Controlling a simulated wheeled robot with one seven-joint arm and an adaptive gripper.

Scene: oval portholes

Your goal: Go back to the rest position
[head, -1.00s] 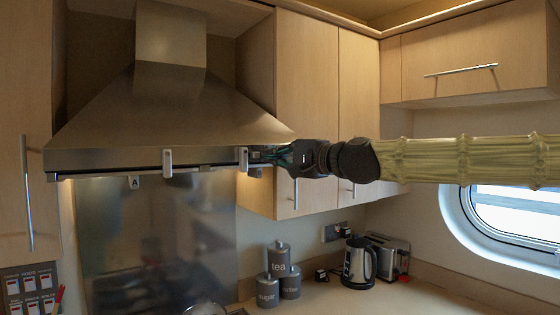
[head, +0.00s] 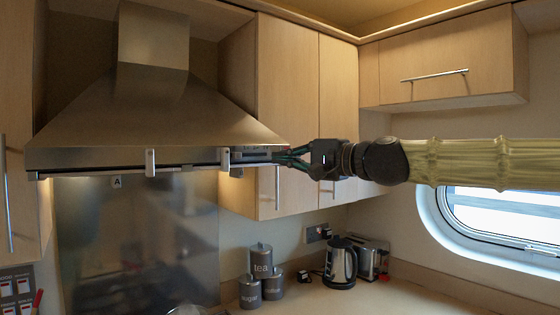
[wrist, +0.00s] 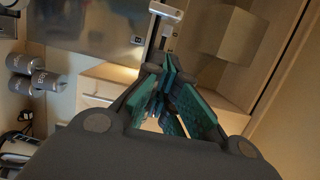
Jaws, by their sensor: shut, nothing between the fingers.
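My gripper (head: 290,155) is at the end of my arm, which reaches in from the right of the head view. Its fingers point left, near the right end of the range hood's front edge (head: 100,160). I cannot tell from the head view whether they touch it. In the wrist view the teal finger pads (wrist: 168,105) come together, and nothing is held between them.
Wall cupboards (head: 285,100) stand behind my gripper. Grey canisters (head: 262,262), a kettle (head: 340,265) and a toaster (head: 373,258) stand on the worktop below. An oval porthole (head: 500,215) is at the right, below my arm.

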